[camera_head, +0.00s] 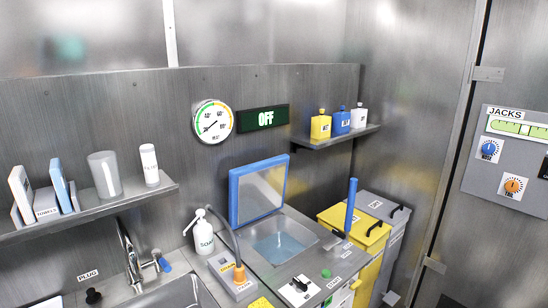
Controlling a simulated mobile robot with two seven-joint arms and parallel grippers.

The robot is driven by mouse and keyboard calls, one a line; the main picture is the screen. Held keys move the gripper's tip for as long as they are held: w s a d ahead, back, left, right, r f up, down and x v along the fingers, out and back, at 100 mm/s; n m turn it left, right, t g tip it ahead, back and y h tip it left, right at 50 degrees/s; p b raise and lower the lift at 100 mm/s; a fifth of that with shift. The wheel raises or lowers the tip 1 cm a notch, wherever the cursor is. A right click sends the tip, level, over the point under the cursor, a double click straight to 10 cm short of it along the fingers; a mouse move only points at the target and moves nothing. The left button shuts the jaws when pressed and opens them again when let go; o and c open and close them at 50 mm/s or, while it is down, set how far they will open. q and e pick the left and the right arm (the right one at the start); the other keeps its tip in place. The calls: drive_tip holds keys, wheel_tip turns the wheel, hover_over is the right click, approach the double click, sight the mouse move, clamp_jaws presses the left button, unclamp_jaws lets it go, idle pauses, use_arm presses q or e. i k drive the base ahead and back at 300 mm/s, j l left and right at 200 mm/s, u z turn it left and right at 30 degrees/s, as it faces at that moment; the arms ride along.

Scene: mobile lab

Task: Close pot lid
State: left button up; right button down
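The lid (258,190) is a square panel with a blue rim and a grey inner face. It stands open, nearly upright, at the back of the pot (255,258), a square basin set in a metal counter. Bluish water (281,246) shows inside the pot. Neither of my grippers is in view, and nothing touches the lid.
A sign (263,118) reads OFF. A shelf (85,212) juts out at left.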

sight(257, 190)
drive_tip(key=i+l+u, duration=0.4)
drive_tip(key=l, duration=0.2)
drive_tip(key=i+l+u, duration=0.15)
drive_tip(key=l+u, duration=0.25)
drive_tip(key=l, duration=0.2)
drive_tip(key=i+l+u, duration=0.1)
drive_tip(key=l+u, duration=0.3)
drive_tip(key=l, duration=0.3)
drive_tip(key=l+u, duration=0.4)
drive_tip(key=l, duration=0.3)
drive_tip(key=k+l+u, duration=0.1)
drive_tip(key=l+u, duration=0.35)
drive_tip(key=l, duration=0.3)
